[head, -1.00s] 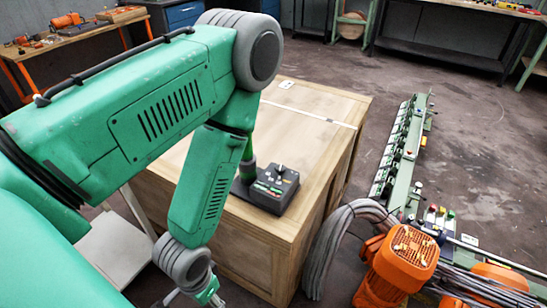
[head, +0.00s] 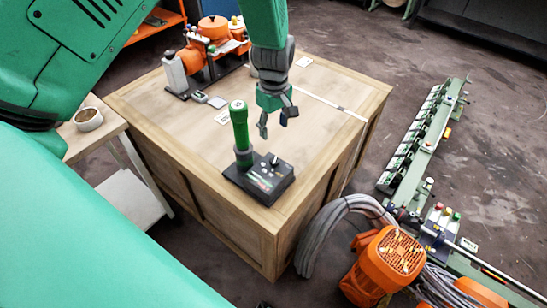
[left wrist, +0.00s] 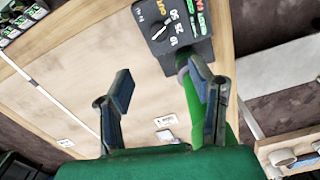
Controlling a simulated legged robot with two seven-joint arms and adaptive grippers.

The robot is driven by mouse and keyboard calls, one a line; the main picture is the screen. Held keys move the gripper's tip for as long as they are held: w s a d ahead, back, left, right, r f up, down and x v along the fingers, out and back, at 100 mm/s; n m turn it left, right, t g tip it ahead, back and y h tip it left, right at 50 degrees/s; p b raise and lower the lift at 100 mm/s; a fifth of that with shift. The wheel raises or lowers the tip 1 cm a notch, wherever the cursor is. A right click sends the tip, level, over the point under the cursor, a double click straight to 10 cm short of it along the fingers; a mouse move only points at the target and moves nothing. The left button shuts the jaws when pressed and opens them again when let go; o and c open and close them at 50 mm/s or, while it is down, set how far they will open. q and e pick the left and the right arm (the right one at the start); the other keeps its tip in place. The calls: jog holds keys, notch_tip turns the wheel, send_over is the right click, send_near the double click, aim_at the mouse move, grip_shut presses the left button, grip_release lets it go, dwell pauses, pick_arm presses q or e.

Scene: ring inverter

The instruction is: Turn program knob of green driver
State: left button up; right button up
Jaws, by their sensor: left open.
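The green driver (head: 240,128) stands upright in a dark control box (head: 263,183) near the front corner of the wooden crate (head: 150,115). The box carries a small program knob (head: 276,160) and coloured markings. In the left wrist view the box shows at the top (left wrist: 175,40), with its knob (left wrist: 160,31) and number markings. The green driver (left wrist: 192,108) is partly hidden there behind one finger. My left gripper (head: 274,125) is open and empty, pointing down above and behind the box. Its two fingers are apart in the left wrist view (left wrist: 160,86), with the knob beyond them. My right gripper is not seen.
An orange machine (head: 212,40) stands at the crate's back left. Small cards lie on the crate top. Grey cables (head: 325,225) and an orange motor (head: 385,255) stand right of the crate. A small side table with a tape roll (head: 88,118) is at left.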

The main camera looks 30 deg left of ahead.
pick_arm(q)
send_near(275, 159)
jog(key=shift+s+d+f, duration=0.2)
jog(key=shift+d+f, duration=0.3)
jog(key=f, duration=0.2)
jog(key=a+f, duration=0.1)
jog(key=f, duration=0.4)
jog(key=shift+a+f+p, duration=0.3)
jog(key=shift+f, duration=0.1)
jog(key=shift+w+d+f, duration=0.1)
jog(key=shift+d+f, duration=0.2)
jog(key=shift+d, duration=0.05)
jog(key=shift+d+r, duration=0.1)
jog(key=shift+d, duration=0.25)
jog(key=shift+a, duration=0.2)
grip_shut()
jog(key=shift+a, duration=0.3)
jog(key=shift+d, duration=0.1)
